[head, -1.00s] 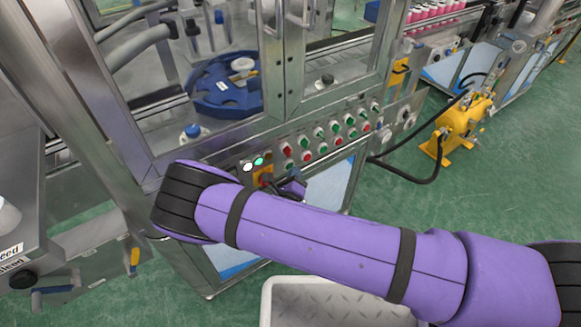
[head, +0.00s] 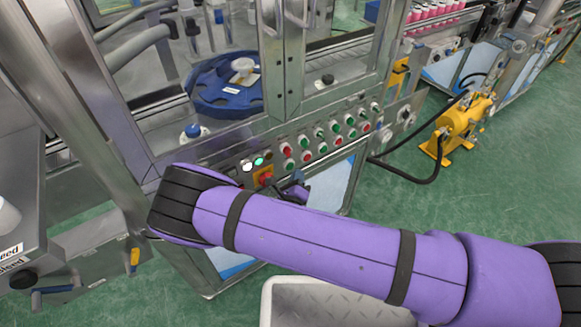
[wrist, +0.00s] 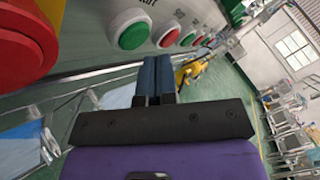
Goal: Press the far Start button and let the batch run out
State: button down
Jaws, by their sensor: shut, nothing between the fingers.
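The button panel (head: 352,108) runs along the machine's front below the glass doors, with green and red buttons in two rows. In the wrist view a green button (wrist: 130,31) is just beyond and left of my fingertips, with a red button (wrist: 166,37) on its right. Smaller green and red buttons trail off to the right. My gripper (wrist: 154,64) is shut and empty, apparently short of the panel; no contact shows. In the head view my gripper (head: 294,191) is partly hidden behind my purple arm, just below the panel. Which button is the far Start cannot be told.
A red emergency-stop knob (head: 265,177) on a yellow plate is close left of my gripper; it looms large in the wrist view (wrist: 25,42). A blue carousel (head: 222,88) stands behind glass. A yellow pump (head: 463,124) stands right.

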jog(key=s+d, duration=0.1)
jog(key=s, duration=0.1)
jog(key=s+d, duration=0.1)
jog(key=s, duration=0.1)
jog(key=shift+d, duration=0.4)
dwell(0.9)
